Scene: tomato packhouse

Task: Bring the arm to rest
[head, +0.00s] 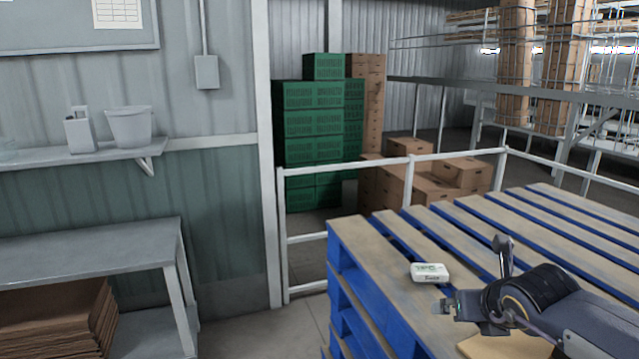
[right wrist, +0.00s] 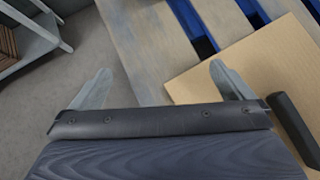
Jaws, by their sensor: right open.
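My right gripper (head: 472,274) comes in from the lower right of the head view, above the top of the blue pallet stack (head: 375,240). In the right wrist view the right gripper (right wrist: 160,78) has its two fingers spread wide, with nothing between them. Below the fingers are pallet boards, the concrete floor and a flat brown cardboard piece (right wrist: 250,70). My left gripper is in neither view.
A dark bar-like object (right wrist: 294,130) lies at the wrist view's right. A white railing (head: 345,167) stands behind the pallets; a grey bench (head: 90,245) stands left.

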